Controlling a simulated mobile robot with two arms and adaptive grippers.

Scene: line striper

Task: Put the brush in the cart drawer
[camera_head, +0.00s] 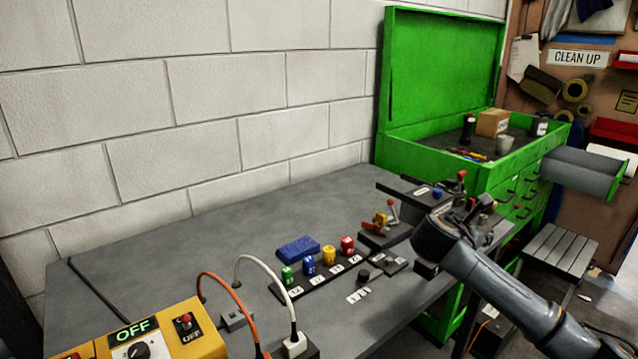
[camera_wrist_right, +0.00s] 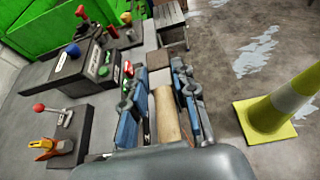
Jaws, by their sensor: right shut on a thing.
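My right gripper (camera_head: 478,210) is over the right edge of the workbench, in front of the green cart (camera_head: 437,150). In the right wrist view its blue-padded fingers (camera_wrist_right: 160,100) are shut on the brush, whose tan wooden handle (camera_wrist_right: 166,117) lies between them. The rest of the brush cannot be made out, and I cannot pick it out in the head view. A cart drawer (camera_head: 585,172) stands pulled out on the cart's right side, beyond and to the right of the gripper. My left gripper is not in view.
The workbench (camera_head: 150,265) holds switches, coloured buttons and a lever close to my right arm. A slatted stool (camera_head: 556,250) stands below the open drawer. A yellow-green cone (camera_wrist_right: 285,105) is on the floor. The cart top holds a box (camera_head: 492,122) and a cup.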

